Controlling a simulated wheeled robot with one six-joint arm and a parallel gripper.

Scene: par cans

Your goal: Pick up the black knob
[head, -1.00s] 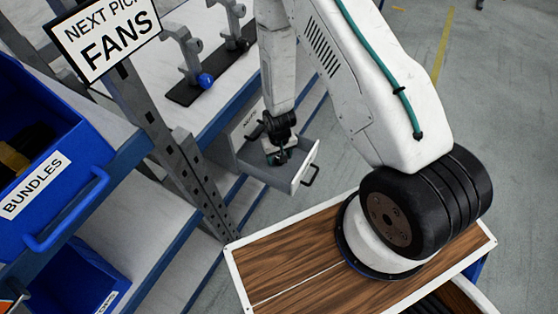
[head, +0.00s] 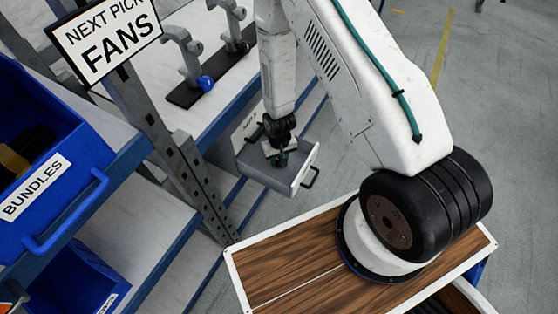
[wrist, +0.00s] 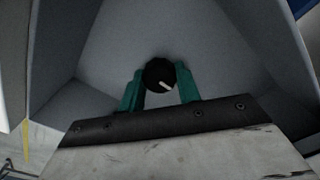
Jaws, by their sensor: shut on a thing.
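The black knob (wrist: 159,74) is round with a white pointer line. In the wrist view it sits between the two green fingertips of my gripper (wrist: 160,88), which are shut on it. Behind it is the grey inside of an open drawer (wrist: 110,45). In the head view my gripper (head: 280,158) points down into the open grey drawer (head: 262,172). The knob is too small and hidden to make out there. I cannot tell whether it touches the drawer floor.
The drawer walls stand close around my gripper. A shelf rack with a grey post (head: 175,140) is to the left, with a blue BUNDLES bin (head: 75,200). A blue-knobbed fixture (head: 206,83) stands on the shelf behind. My wood-topped base is in front.

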